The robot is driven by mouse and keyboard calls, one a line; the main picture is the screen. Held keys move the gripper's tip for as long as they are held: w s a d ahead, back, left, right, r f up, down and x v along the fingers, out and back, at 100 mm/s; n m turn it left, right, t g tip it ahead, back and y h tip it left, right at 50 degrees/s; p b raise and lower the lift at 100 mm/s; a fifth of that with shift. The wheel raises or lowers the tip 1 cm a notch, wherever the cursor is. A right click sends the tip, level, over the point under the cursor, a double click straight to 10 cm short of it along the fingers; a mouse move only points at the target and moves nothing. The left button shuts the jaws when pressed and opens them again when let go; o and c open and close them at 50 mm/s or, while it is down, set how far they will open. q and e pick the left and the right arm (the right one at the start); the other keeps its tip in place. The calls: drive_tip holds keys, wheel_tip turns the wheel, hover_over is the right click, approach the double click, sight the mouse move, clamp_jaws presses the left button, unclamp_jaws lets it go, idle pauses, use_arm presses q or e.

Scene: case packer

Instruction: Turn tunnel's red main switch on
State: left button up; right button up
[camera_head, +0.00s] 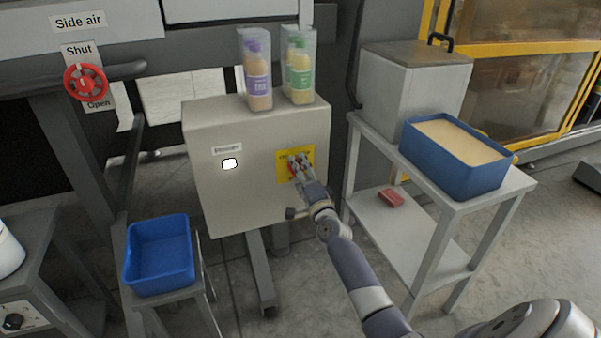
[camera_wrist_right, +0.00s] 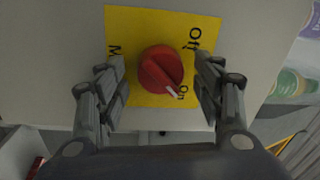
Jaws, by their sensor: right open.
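The red main switch (camera_wrist_right: 160,69) is a round red knob on a yellow plate (camera_wrist_right: 150,28) marked Off and On. Its white pointer mark points toward the word On. In the head view the yellow plate (camera_head: 284,167) is on the front of a light grey cabinet (camera_head: 225,190), and my gripper mostly covers the knob. My right gripper (camera_wrist_right: 162,80) is open, with one finger on each side of the knob and a gap visible on both sides. It also shows in front of the plate in the head view (camera_head: 299,166). My left gripper is out of view.
Two clear holders with bottles (camera_head: 257,75) stand on the cabinet. A small white indicator (camera_head: 230,164) is on its front left. An empty blue bin (camera_head: 159,254) stands lower left. A table with a filled blue bin (camera_head: 445,181) is close on the right. A red valve wheel (camera_head: 86,82) is upper left.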

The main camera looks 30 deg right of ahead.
drive_tip(key=v, duration=1.2)
idle(0.4)
